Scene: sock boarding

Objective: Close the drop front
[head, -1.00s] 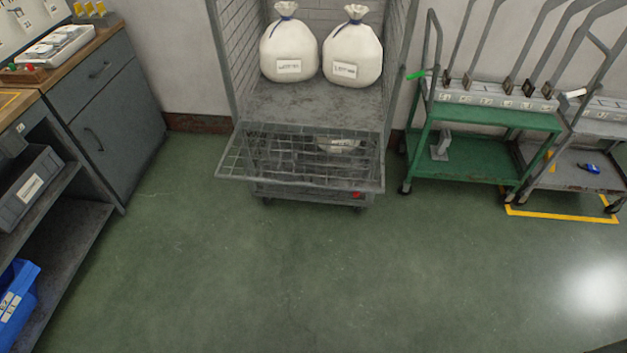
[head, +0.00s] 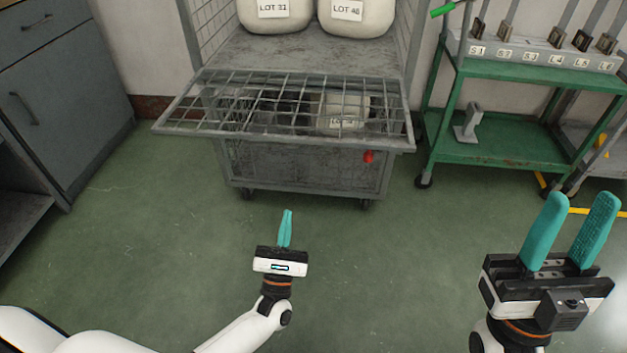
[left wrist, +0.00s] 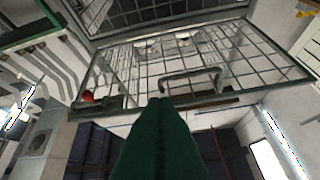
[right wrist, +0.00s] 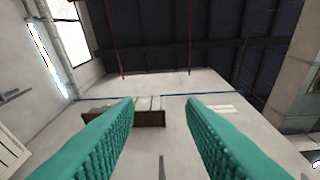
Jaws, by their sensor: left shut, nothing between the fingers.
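The drop front (head: 190,118) is a grey wire-mesh panel on the front of the cage cart (head: 300,168). It is folded down and juts out roughly level toward me. In the left wrist view the mesh panel (left wrist: 135,75) is seen from below, with a loop handle on it. My left gripper (head: 286,213) is shut and empty, in front of and below the panel, apart from it. My right gripper (head: 582,198) is open and empty at the right, in front of the green cart. A red knob (head: 368,157) sits on the cart's lower front.
Two white sacks (head: 356,20) stand on the cage cart's deck, and another white bundle (head: 346,108) shows through the mesh. A green cart (head: 490,150) stands to the right. Grey cabinets (head: 70,95) are at the left. The floor (head: 150,240) between is clear.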

